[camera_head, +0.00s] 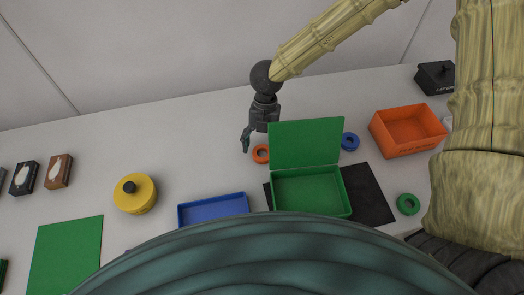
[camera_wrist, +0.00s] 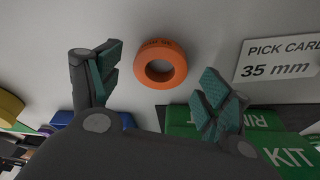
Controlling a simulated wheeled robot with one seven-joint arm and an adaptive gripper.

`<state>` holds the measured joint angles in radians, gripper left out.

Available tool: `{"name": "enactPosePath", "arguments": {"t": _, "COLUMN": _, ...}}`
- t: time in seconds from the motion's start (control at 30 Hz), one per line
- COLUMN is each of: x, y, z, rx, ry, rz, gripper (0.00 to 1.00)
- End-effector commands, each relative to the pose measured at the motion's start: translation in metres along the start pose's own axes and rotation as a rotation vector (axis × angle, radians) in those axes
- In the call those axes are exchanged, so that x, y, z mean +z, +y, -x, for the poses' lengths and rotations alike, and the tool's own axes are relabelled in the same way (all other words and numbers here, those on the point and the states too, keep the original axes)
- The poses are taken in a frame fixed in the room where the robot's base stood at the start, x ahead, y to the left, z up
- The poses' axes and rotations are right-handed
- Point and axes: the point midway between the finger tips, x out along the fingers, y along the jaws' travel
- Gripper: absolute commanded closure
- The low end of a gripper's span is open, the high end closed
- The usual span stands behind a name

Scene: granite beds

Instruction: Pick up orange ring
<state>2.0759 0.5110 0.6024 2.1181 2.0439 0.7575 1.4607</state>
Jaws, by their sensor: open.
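The orange ring (camera_head: 261,153) lies flat on the pale table, just left of the raised lid of the green box. It also shows in the wrist view (camera_wrist: 142,67), ahead of my fingertips, with dark lettering on its upper edge. My gripper (camera_head: 248,138) is above the table near the ring in the head view. In the wrist view my gripper (camera_wrist: 160,85) has its two teal-padded fingers wide apart, with nothing between them. The ring appears apart from both fingers.
The green box (camera_head: 310,192) stands beside the ring on a black mat (camera_head: 370,195). A blue tray (camera_head: 213,208), a yellow lidded pot (camera_head: 135,208), an orange bin (camera_head: 408,130), a blue ring (camera_head: 350,141) and a green ring (camera_head: 408,204) are around. A pick card (camera_wrist: 280,60) lies right of the ring.

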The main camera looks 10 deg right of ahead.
Motion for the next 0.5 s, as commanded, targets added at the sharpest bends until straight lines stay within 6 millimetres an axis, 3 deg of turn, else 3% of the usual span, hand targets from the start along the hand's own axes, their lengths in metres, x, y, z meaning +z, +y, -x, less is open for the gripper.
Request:
{"name": "enactPosePath", "arguments": {"t": 0.2, "x": 0.0, "y": 0.0, "z": -0.015, "rx": 0.001, "ry": 0.0, "rz": 0.0, "gripper": 0.22}}
{"name": "enactPosePath", "arguments": {"t": 0.43, "x": 0.0, "y": 0.0, "z": -0.016, "rx": 0.002, "ry": 0.0, "rz": 0.0, "gripper": 0.22}}
{"name": "enactPosePath", "arguments": {"t": 0.5, "x": 0.0, "y": 0.0, "z": -0.016, "rx": 0.002, "ry": 0.0, "rz": 0.0, "gripper": 0.33}}
